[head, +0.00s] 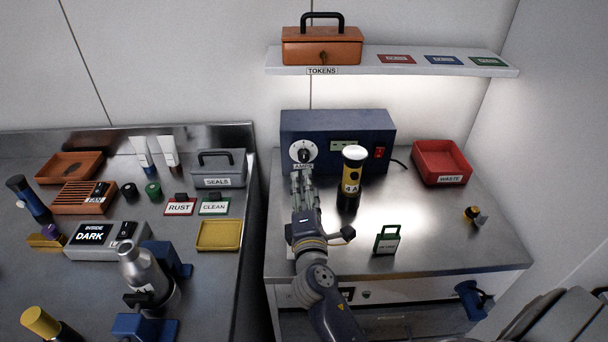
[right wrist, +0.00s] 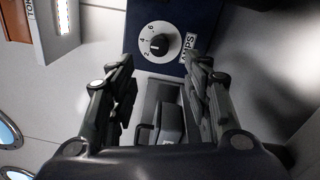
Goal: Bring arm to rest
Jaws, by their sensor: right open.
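My right gripper (head: 303,174) is at the front of the blue power box (head: 340,128), just below its white AMPS dial (head: 304,151). In the right wrist view the right gripper (right wrist: 158,64) has its two fingers spread apart. The dial's black knob (right wrist: 159,45) shows beyond the fingertips, and nothing is held between them. The dial face has the numbers 2, 4 and 6; the exact setting is hard to read. My right arm (head: 317,277) reaches up from the bottom edge over the right bench. My left gripper is not in view.
A black-and-yellow cylinder marked 4 A (head: 350,188) stands close right of my gripper. A small green-framed tag (head: 387,240) stands on the bench (head: 430,232). A red WASTE bin (head: 440,162) is at back right. A shelf (head: 400,63) carries an orange box (head: 321,47).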

